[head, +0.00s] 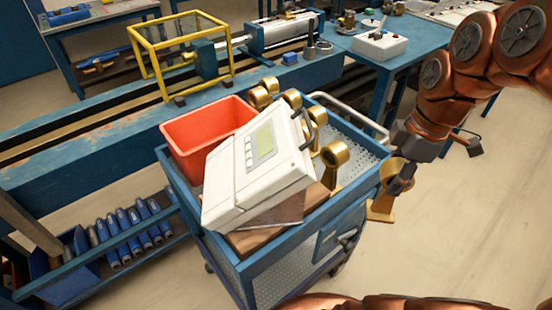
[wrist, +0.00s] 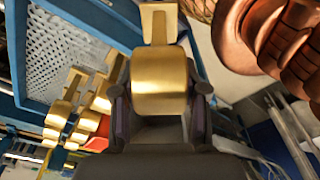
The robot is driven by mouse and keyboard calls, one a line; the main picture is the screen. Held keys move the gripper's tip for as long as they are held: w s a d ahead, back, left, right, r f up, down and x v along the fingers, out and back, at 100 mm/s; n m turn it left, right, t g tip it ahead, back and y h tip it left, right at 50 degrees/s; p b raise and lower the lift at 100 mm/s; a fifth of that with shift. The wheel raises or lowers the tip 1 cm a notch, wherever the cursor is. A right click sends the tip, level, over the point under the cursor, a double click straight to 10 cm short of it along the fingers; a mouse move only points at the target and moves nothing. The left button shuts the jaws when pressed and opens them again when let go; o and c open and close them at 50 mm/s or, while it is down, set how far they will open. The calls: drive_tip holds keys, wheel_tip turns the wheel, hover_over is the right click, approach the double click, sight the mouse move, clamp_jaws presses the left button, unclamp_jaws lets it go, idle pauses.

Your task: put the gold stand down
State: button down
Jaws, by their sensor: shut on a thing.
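My gripper (head: 402,180) is shut on a gold stand (head: 381,207), just off the right side of the blue cart in the head view. The stand has a flat foot at its lower end and looks roughly upright, held clear of the cart's top. In the wrist view the gold stand (wrist: 160,85) fills the space between the two dark fingers of my gripper (wrist: 160,100), its flat plate towards the top of the picture. In the head view the gripper partly hides its upper part.
The blue cart (head: 262,262) carries a red bin (head: 205,128), a white meter unit (head: 258,170) and other gold stands, one at its right side (head: 333,158). Bare perforated top (head: 362,160) shows near its right edge. A blue workbench (head: 395,62) stands behind. Open floor (head: 470,220) lies right.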

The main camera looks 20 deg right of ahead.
drive_tip(key=w+d+f+m, duration=0.1)
drive_tip(key=w+d+m, duration=0.7)
drive_tip(key=w+d, duration=1.3)
drive_tip(key=shift+d+f+t+h+b, duration=0.3)
drive_tip(key=shift+d+f+h, duration=0.1)
drive_tip(key=shift+d, duration=0.8)
drive_tip(key=shift+a, duration=0.1)
drive_tip(key=w+a+f+p, duration=0.2)
drive_tip(key=a, duration=0.5)
drive_tip(key=w+a+f+p, duration=0.1)
drive_tip(key=a+f+p, duration=0.1)
drive_tip(key=a, duration=0.6)
drive_tip(key=shift+w+a+f+p, duration=0.15)
drive_tip(key=shift+w+f+p, duration=0.15)
drive_tip(key=shift+w+f, duration=0.15)
drive_tip(key=shift+f, duration=0.15)
drive_tip(key=c, duration=0.6)
unclamp_jaws()
